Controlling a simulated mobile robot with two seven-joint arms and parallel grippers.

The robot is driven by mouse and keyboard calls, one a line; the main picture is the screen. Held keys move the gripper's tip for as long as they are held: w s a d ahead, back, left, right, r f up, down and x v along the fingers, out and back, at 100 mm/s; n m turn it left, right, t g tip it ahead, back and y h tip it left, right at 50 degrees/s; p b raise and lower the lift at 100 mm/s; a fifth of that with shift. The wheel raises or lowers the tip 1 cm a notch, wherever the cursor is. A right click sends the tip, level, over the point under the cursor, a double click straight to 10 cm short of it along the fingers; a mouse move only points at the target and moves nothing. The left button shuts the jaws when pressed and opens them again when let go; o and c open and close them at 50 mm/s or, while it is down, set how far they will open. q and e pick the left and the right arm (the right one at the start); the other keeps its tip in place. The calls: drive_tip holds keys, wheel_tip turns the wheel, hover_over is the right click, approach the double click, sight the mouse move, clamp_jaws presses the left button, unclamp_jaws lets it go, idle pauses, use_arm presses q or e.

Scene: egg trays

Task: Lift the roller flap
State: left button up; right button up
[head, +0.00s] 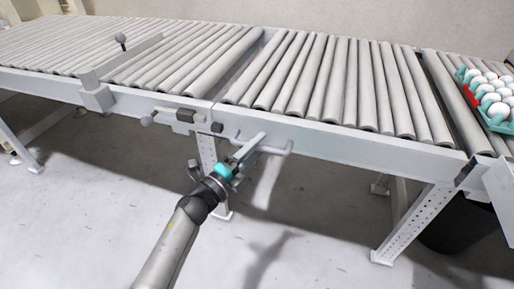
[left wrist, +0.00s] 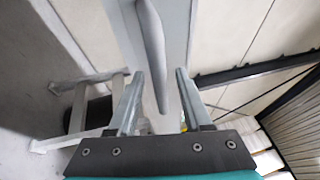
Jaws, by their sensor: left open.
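The roller flap (head: 340,142) is the right-hand section of the grey roller conveyor. It lies level with the section left of it, with a narrow gap between them. A grey bar handle (head: 281,150) sticks out from its front side rail near the left end. My left gripper (head: 255,143) is open at this handle, and its fingers partly cover it. In the left wrist view the handle (left wrist: 153,50) reaches down between the two open fingers (left wrist: 160,75). I cannot tell whether a finger touches it. My right gripper is not in view.
A latch-like fitting (head: 185,116) sits on the rail left of the handle. A teal tray (head: 497,122) of white eggs is at the far right. A black bin (head: 455,232) stands below it. Conveyor legs (head: 415,225) stand on the floor, which is clear in front.

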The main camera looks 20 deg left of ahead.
use_arm(q)
drive_tip(key=shift+c, duration=0.2)
clamp_jaws()
idle(1.3)
